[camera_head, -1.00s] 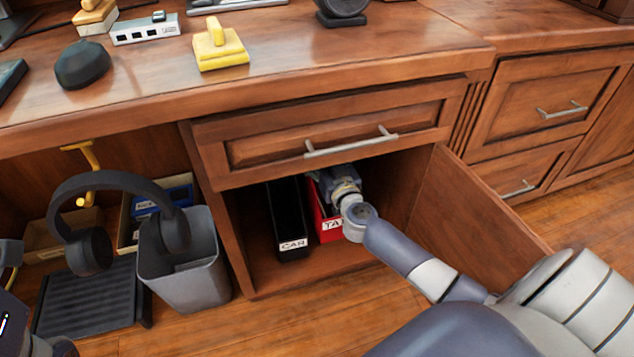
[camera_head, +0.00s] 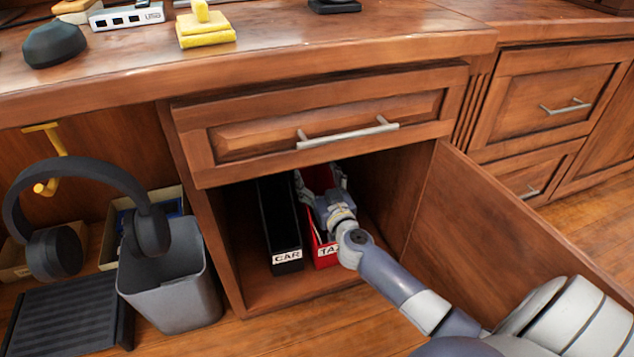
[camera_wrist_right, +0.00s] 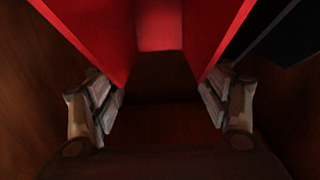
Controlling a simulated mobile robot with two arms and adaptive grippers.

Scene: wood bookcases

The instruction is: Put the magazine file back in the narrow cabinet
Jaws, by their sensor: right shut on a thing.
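The red magazine file (camera_head: 325,262), with a white label partly hidden by my wrist, stands upright inside the open narrow cabinet (camera_head: 262,300). My right gripper (camera_head: 320,182) reaches into the cabinet and is shut on the red file, a finger on each side. In the right wrist view the red file (camera_wrist_right: 160,35) lies between the fingers (camera_wrist_right: 160,88). A black file (camera_head: 280,225) labelled CAR stands close to its left; its dark side also shows in the wrist view (camera_wrist_right: 288,45). My left gripper is not in view.
The cabinet door (camera_head: 490,225) stands open to the right, beside my right arm. A closed drawer (camera_head: 330,118) is above the opening. A grey bin (camera_head: 175,285) and hanging headphones (camera_head: 85,170) are at the left. Some floor is clear in front.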

